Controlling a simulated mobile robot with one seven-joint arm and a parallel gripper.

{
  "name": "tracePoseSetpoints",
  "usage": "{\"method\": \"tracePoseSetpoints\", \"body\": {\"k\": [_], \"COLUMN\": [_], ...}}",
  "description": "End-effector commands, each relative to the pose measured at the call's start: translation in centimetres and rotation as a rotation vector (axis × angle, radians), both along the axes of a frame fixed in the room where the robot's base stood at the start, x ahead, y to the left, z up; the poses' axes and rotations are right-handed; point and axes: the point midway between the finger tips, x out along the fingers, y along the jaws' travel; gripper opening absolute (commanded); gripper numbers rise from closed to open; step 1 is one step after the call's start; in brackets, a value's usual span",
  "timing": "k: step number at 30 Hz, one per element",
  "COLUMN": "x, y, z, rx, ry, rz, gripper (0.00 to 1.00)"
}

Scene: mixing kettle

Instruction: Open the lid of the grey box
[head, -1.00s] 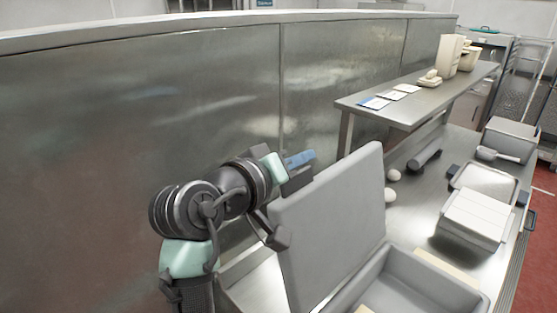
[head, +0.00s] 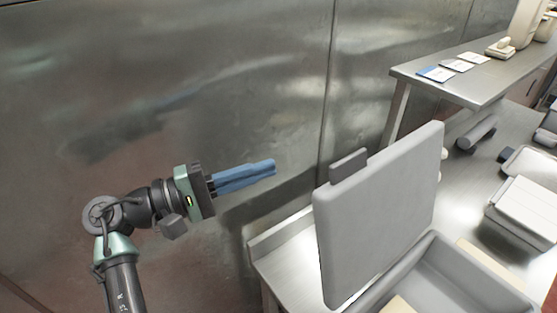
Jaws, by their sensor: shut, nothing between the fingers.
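The grey box (head: 462,276) stands on the steel table at the lower right, and its inside shows. Its lid (head: 385,215) stands up near vertical at the box's left side, with a darker grey tab (head: 348,165) on its top edge. My gripper (head: 272,167) has blue fingers, which are together with nothing between them. It is in the air to the left of the lid, apart from it, pointing right.
A steel wall panel stands behind my arm. A raised shelf (head: 490,75) with cards (head: 457,65) is at the upper right. A dark cylinder (head: 477,132) and a white-topped tray (head: 525,208) lie on the table (head: 283,236) beyond the box.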

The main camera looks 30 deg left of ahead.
Motion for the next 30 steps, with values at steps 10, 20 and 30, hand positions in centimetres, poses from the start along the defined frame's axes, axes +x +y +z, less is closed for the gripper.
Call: {"method": "tracePoseSetpoints", "body": {"k": [10,20,30], "x": [6.2,5.9,5.6], "y": [-4.3,-7.6,-8.3], "z": [0.9,1.6,1.5], "rx": [0.002,0.003,0.005], "ry": [0.003,0.001,0.000], "rz": [-0.003,0.003,0.002], "gripper": [0.00,0.00,0.00]}}
